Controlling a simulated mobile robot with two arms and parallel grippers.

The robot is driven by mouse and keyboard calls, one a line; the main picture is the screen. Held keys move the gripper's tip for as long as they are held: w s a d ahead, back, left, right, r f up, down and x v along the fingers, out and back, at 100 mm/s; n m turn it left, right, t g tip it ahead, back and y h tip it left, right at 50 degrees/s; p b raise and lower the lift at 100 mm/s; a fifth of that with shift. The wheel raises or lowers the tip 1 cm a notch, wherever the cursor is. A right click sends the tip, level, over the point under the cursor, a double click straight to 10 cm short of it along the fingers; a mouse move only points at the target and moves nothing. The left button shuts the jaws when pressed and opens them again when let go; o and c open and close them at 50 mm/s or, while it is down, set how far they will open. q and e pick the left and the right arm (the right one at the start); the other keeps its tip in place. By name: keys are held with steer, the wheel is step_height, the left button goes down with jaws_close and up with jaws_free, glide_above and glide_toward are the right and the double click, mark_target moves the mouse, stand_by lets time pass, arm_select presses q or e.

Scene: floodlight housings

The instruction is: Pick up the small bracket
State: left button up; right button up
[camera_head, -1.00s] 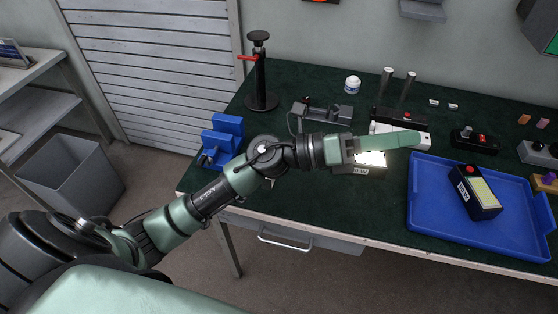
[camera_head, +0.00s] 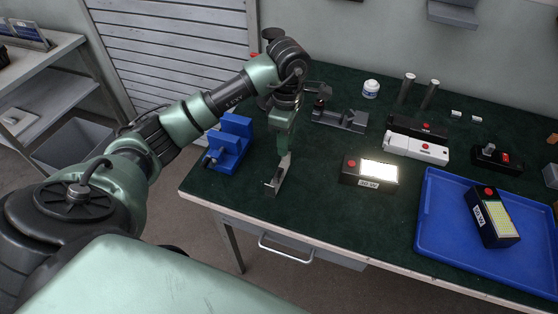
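A small grey bracket-like piece (camera_head: 271,188) is on the dark green bench top near its front edge, right of the blue vise. My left gripper (camera_head: 283,163) points down just above and behind it, its tip overlapping the piece in the picture. I see the fingers nearly edge-on, so I cannot tell whether they are open or shut, or whether they touch the piece. My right gripper is not in view.
A blue vise (camera_head: 230,143) stands left of the gripper. A lit floodlight housing (camera_head: 369,173) is to the right, then a blue tray (camera_head: 437,232) holding another housing (camera_head: 492,216). A grey fixture (camera_head: 341,120) and white housing (camera_head: 416,149) are behind.

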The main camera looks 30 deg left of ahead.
mark_target(278, 173)
arm_select(q)
steer(key=f, duration=0.1)
steer(key=f+p, duration=0.1)
steer(key=f, duration=0.3)
steer(key=shift+w, duration=0.25)
steer(key=shift+r, duration=0.1)
jaws_close()
stand_by(1.0)
